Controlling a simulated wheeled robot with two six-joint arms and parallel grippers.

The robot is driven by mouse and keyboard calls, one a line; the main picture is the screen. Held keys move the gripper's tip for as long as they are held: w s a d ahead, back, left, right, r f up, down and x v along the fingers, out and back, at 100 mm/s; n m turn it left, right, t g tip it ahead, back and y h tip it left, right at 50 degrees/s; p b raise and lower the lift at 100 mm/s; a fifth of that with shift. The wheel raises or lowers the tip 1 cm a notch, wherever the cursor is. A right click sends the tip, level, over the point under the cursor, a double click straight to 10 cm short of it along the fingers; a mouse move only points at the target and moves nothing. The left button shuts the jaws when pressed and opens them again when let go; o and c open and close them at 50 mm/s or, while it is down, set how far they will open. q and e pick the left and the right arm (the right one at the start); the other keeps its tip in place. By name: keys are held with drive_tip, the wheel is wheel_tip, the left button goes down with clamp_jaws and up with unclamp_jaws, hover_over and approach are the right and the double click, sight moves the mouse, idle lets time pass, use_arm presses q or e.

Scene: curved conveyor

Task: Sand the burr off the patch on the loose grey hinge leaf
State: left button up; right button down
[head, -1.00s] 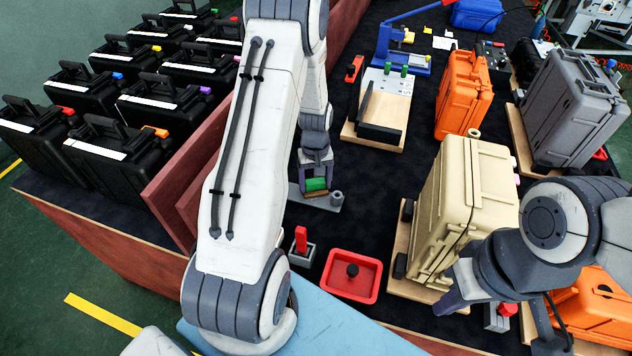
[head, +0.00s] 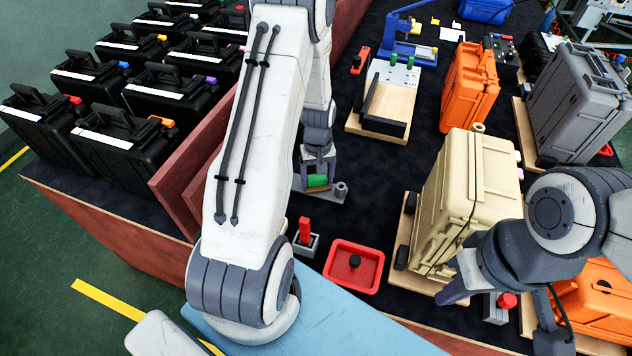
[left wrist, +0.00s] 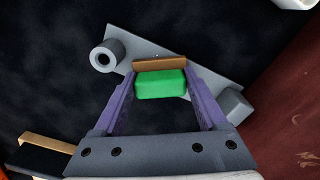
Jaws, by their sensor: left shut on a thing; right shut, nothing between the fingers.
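The loose grey hinge leaf (head: 329,197) lies on the dark table, with a round knuckle (head: 341,189) at one end. It also shows in the left wrist view (left wrist: 145,47), slanting from the knuckle at upper left to a grey block (left wrist: 236,106) at lower right. My left gripper (head: 318,180) is shut on a green sanding block (left wrist: 161,84) with a brown face (left wrist: 160,64). The block is over the leaf's middle; I cannot tell whether it touches. I cannot make out the patch or burr. My right gripper (head: 454,289) is shut and empty by the beige case's lower front.
The beige case (head: 470,195) stands on a wooden board at right. A red tray (head: 354,267) and a red-topped grey holder (head: 305,236) are in front of the leaf. Reddish panels (head: 180,190) stand at left. Dark table is clear between leaf and beige case.

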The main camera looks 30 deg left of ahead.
use_arm(q)
drive_tip(key=shift+w+a+f, duration=0.1)
drive_tip(key=shift+w+f, duration=0.05)
drive_tip(key=shift+w, duration=0.25)
drive_tip(key=shift+w+a+f, duration=0.1)
drive_tip(key=shift+w, duration=0.3)
drive_tip(key=shift+w+r+p, duration=0.1)
drive_tip(key=shift+r+p, duration=0.5)
wheel_tip(320, 180, up, 5)
drive_tip(key=p, duration=0.4)
wheel_tip(320, 180, up, 3)
drive_tip(key=p, duration=0.2)
drive_tip(key=shift+p, duration=0.35)
